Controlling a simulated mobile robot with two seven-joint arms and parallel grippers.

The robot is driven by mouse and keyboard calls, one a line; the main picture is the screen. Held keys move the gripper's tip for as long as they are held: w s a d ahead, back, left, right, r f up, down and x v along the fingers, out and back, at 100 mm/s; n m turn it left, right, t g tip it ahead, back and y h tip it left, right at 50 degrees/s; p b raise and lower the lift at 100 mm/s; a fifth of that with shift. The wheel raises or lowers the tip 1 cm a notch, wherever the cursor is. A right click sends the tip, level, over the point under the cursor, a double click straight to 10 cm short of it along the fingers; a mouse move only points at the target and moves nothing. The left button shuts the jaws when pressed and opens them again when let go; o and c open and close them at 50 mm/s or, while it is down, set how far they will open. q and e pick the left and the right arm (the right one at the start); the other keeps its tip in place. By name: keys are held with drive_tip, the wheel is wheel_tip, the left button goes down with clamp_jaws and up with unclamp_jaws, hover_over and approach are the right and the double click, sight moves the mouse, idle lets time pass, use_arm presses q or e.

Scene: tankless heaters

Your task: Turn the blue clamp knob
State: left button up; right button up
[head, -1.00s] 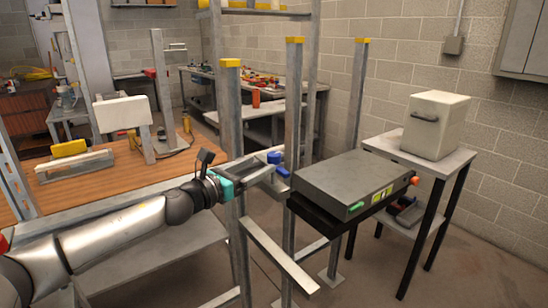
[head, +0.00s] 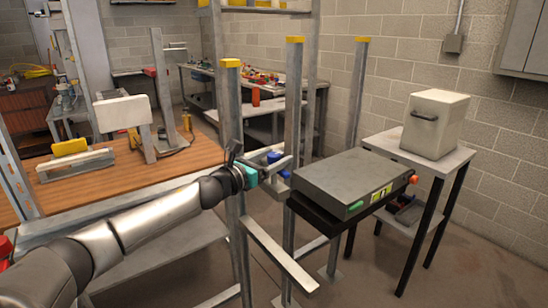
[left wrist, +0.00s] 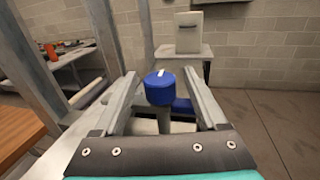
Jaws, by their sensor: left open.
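The blue clamp knob (head: 274,157) is a short round cap with a white mark on top. It stands by the metal posts, left of the dark grey box. In the left wrist view the knob (left wrist: 160,90) sits between the two fingers of my left gripper (left wrist: 160,76), with a visible gap on each side. In the head view my left gripper (head: 272,168) reaches the knob from the left and partly hides what is below it. My right gripper is not in view.
A dark grey box (head: 345,180) with green and orange knobs stands close on the right. Metal posts (head: 292,110) with yellow caps rise around the knob. A wooden bench (head: 90,185) is at left. A small table with a white container (head: 433,125) stands at right.

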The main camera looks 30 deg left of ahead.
use_arm(q)
clamp_jaws()
idle(0.7)
